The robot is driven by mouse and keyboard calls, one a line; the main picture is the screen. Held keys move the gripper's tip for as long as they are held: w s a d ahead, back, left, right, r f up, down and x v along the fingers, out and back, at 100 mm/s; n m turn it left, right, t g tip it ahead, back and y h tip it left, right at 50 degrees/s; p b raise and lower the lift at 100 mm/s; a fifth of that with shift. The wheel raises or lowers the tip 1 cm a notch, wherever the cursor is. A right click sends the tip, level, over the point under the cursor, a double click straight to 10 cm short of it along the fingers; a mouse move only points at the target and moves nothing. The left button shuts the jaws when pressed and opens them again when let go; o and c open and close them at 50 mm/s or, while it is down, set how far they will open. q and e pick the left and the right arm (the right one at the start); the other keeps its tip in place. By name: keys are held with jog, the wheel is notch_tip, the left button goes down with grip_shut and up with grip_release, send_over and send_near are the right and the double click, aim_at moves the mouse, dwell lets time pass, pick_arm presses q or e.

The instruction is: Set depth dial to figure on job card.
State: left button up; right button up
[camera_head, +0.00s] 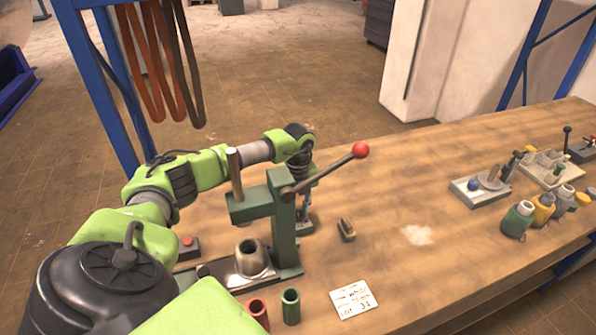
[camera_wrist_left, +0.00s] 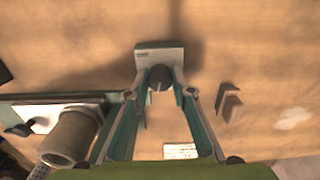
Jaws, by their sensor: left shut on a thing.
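The depth dial (camera_wrist_left: 160,77) is a dark round knob on a small grey-green box (camera_wrist_left: 158,54). My left gripper (camera_wrist_left: 161,88) points down and is shut on the dial, with one finger on each side. In the head view the left gripper (camera_head: 305,212) is behind the green press, which partly hides it and the dial. The dial's setting is too small to read. The job card (camera_head: 355,298) lies flat on the bench in front of the press. Its last line seems to read "LOT 33"; the lines above are blurred. My right gripper is not in view.
The green press (camera_head: 284,225) has a lever with a red ball (camera_head: 360,150) reaching right. A red cup (camera_head: 258,312) and a green cup (camera_head: 291,306) stand before it. A small brown block (camera_head: 346,230) lies right of the dial. Bottles (camera_head: 518,220) and fixtures stand far right.

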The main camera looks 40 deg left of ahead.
aim_at(298, 213)
pick_arm(q)
jog(key=shift+r+n, duration=0.1)
jog(key=shift+n, duration=1.1)
jog(key=o, duration=1.1)
notch_tip(298, 213, up, 12)
